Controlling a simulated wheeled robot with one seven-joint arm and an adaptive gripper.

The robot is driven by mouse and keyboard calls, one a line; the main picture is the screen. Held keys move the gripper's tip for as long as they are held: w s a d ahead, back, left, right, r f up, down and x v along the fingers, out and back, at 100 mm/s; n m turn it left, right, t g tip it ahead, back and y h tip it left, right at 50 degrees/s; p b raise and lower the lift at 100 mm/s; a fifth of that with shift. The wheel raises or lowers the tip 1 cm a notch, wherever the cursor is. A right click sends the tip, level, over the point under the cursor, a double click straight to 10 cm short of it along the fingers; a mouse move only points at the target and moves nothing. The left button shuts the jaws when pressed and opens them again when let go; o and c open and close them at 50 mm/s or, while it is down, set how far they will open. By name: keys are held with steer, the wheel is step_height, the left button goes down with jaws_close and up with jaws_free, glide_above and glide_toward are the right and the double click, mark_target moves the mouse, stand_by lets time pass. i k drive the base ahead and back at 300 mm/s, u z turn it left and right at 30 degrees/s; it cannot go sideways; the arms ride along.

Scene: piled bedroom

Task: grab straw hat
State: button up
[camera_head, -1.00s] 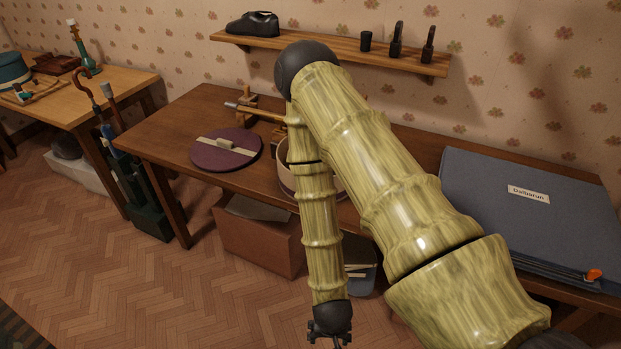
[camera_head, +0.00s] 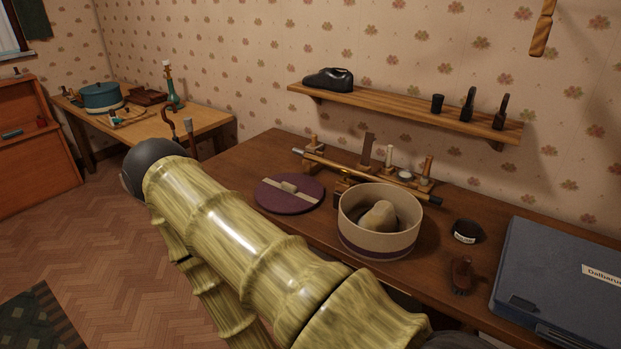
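A round beige hat box (camera_head: 351,228) with a dark purple base band stands open on the brown table. Inside it lies a pale tan hat-like thing (camera_head: 379,215) with a rounded crown, which may be the straw hat; its weave is too small to make out. The box wall hides its lower part. The flat purple lid (camera_head: 275,203) with a beige band lies on the table to the left of the box. My bamboo-patterned arm crosses the lower left, apart in the picture from the tan thing. My gripper is out of the frame.
A long rod on a wooden stand (camera_head: 330,161) lies behind the box. A dark labelled item (camera_head: 467,231) and a small brown figure (camera_head: 462,275) stand to its right, before a blue case (camera_head: 545,270). A wall shelf (camera_head: 400,112) hangs above.

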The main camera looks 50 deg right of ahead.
mark_target(382, 219)
steer(key=u, duration=0.25)
steer(key=i, duration=1.1)
steer(key=z, duration=2.3)
